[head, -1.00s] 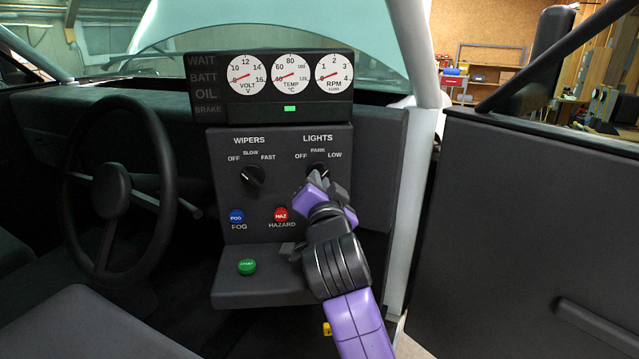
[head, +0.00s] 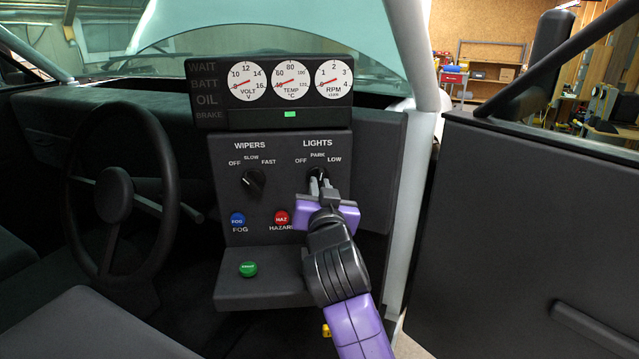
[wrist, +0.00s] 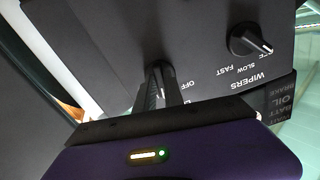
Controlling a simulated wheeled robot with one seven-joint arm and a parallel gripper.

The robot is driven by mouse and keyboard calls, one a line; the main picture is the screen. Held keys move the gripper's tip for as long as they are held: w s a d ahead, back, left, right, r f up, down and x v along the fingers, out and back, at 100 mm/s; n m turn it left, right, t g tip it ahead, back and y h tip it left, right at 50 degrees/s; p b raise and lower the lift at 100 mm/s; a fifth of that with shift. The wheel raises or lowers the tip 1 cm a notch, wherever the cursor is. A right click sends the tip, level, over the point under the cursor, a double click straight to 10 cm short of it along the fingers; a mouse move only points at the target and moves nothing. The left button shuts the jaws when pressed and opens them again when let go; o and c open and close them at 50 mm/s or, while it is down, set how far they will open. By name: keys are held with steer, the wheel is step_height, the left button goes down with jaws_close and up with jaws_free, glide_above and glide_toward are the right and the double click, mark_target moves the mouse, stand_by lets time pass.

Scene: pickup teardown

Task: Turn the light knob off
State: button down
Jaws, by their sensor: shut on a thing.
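The dark light knob (head: 318,171) is under the LIGHTS label on the dashboard panel, below the OFF, PARK and LOW marks. My gripper (head: 318,181) reaches up to it from below, its purple body just under the knob. The fingers are shut on the knob, one on each side. In the wrist view, the fingers (wrist: 160,84) close on the knob against the panel. The fingers hide most of the knob, so I cannot tell its exact setting.
The wipers knob (head: 253,179) is to the left. Below are the blue fog button (head: 237,218), the red hazard button (head: 282,217) and the green start button (head: 248,269). The steering wheel (head: 115,195) is at left, the open door (head: 540,230) at right.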

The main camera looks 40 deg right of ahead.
steer(key=n+p, duration=0.3)
steer(key=n, duration=0.2)
steer(key=shift+n, duration=0.3)
steer(key=shift+s+n+p, duration=0.1)
steer(key=shift+n+p, duration=1.25)
steer(key=shift+n, duration=0.95)
steer(key=shift+d+f, duration=0.1)
steer(key=c, duration=1.4)
jaws_free()
steer(key=shift+c, duration=0.2)
